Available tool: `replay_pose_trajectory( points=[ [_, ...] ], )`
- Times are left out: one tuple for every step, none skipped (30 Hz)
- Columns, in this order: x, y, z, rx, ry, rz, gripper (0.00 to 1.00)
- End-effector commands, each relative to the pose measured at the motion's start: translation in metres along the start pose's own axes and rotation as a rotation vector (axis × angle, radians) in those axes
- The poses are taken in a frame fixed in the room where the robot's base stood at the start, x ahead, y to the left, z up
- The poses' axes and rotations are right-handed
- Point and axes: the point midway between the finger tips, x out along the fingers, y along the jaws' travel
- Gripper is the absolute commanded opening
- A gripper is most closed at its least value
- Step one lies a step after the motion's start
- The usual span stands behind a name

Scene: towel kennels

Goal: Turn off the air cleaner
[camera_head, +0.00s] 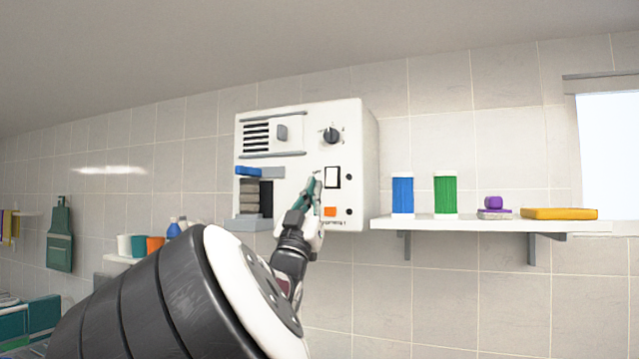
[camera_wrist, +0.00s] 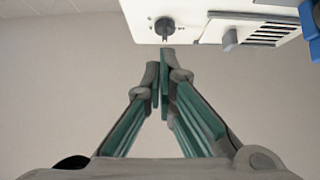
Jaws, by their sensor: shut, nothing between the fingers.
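The air cleaner (camera_head: 300,125) appears to be the white wall box with a slotted vent (camera_head: 257,137), a grey slider knob (camera_head: 282,133) and a dark round dial (camera_head: 331,135). Below the dial are a white rocker switch (camera_head: 332,177) in a black frame and an orange square (camera_head: 330,211). My gripper (camera_head: 314,183) is shut and empty, its teal fingertips just left of the switch in the head view; I cannot tell whether they touch the box. In the wrist view the box (camera_wrist: 200,15) is at the top, its dial (camera_wrist: 165,27) beyond my fingertips (camera_wrist: 160,68); the switch is not visible there.
A blue piece (camera_head: 248,171) and stacked grey blocks (camera_head: 249,196) are at the box's lower left. A shelf (camera_head: 470,224) on the right holds blue (camera_head: 402,195) and green (camera_head: 445,195) canisters, a purple item (camera_head: 493,202) and a yellow one (camera_head: 559,213).

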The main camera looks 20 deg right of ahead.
Motion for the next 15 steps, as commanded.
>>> replay_pose_trajectory(
  points=[
    [-0.006, 0.000, -0.001, 0.001, -0.002, 0.000, 0.00],
    [-0.009, 0.000, -0.002, 0.001, -0.001, -0.001, 0.00],
    [-0.012, 0.000, -0.002, 0.000, -0.001, -0.001, 0.00],
    [-0.014, 0.000, -0.002, 0.000, -0.001, -0.001, 0.00],
    [-0.015, 0.000, -0.003, 0.000, -0.001, -0.001, 0.00],
    [-0.016, 0.000, -0.003, 0.000, -0.001, 0.000, 0.00],
    [-0.017, 0.000, -0.003, 0.000, 0.000, 0.000, 0.00],
    [-0.017, 0.000, -0.003, -0.001, 0.000, 0.000, 0.00],
    [-0.018, 0.000, -0.003, -0.001, 0.000, 0.000, 0.00],
    [-0.018, 0.000, -0.004, -0.001, 0.000, 0.000, 0.00],
    [-0.018, 0.000, -0.004, -0.001, 0.000, 0.000, 0.00],
    [-0.018, 0.000, -0.004, -0.001, 0.000, 0.000, 0.00],
    [-0.018, 0.000, -0.004, -0.001, 0.000, 0.000, 0.00],
    [-0.018, 0.000, -0.004, -0.001, 0.000, 0.000, 0.00],
    [-0.018, 0.000, -0.004, -0.001, 0.000, 0.000, 0.00]
  ],
)
